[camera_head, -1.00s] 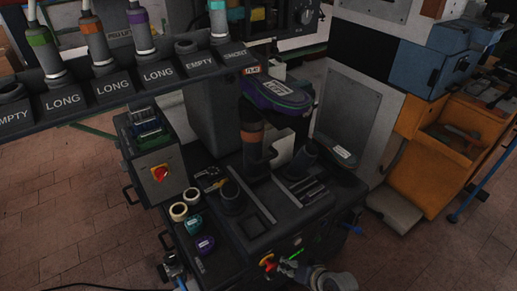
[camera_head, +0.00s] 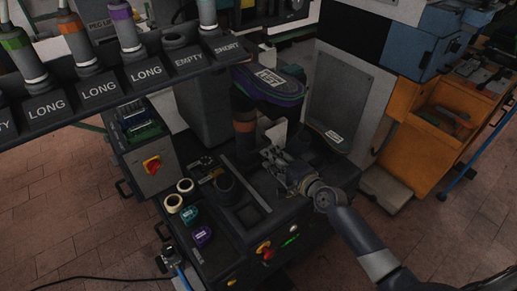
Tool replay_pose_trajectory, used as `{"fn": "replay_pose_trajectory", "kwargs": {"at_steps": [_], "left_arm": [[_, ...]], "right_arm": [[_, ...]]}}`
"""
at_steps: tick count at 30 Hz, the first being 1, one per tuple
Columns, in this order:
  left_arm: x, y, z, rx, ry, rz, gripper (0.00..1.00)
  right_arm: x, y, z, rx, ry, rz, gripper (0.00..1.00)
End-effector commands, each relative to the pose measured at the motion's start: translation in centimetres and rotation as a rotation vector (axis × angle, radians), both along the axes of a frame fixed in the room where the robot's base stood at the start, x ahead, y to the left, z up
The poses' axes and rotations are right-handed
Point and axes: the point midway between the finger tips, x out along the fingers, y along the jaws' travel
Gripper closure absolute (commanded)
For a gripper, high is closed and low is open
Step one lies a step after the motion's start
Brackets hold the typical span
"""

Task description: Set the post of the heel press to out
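The heel press (camera_head: 243,222) is a dark machine in the middle of the head view. Its dark upright post with an orange band (camera_head: 245,126) stands near the back of the bed. A purple and green shoe-shaped piece with a white label (camera_head: 272,83) sits on top of the post. My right gripper (camera_head: 268,153) is over the press bed, just right of and in front of the post, apart from it as far as I can see. Its fingers look spread and empty. My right arm hides part of the bed's right side. My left gripper is out of view.
A rack labelled LONG, EMPTY and SHORT (camera_head: 98,92) crosses the upper left. A box with a red switch (camera_head: 152,163) stands left of the press. Rolls of tape (camera_head: 174,203) lie at its left front. An orange cabinet (camera_head: 428,150) stands at the right.

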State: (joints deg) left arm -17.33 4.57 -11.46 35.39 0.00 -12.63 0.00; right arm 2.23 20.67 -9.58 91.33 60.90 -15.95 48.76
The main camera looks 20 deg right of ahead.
Motion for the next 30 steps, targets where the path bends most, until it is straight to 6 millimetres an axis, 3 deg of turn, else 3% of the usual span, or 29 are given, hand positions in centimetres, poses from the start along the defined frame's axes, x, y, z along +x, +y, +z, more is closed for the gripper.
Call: {"fn": "replay_pose_trajectory", "kwargs": {"at_steps": [6, 12, 26, 30], "left_arm": [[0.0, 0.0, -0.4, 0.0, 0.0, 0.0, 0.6], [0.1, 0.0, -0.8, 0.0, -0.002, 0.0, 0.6], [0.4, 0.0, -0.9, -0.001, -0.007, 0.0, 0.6], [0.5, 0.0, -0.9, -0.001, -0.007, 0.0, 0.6]], "right_arm": [[3.7, 1.4, -0.9, -0.001, 0.0, 0.001, 0.68], [5.9, 2.1, -1.4, -0.002, -0.001, 0.0, 0.68], [6.8, 2.5, -1.6, -0.004, 0.001, 0.002, 0.68], [6.8, 2.5, -1.6, -0.004, 0.001, 0.002, 0.97]]}}
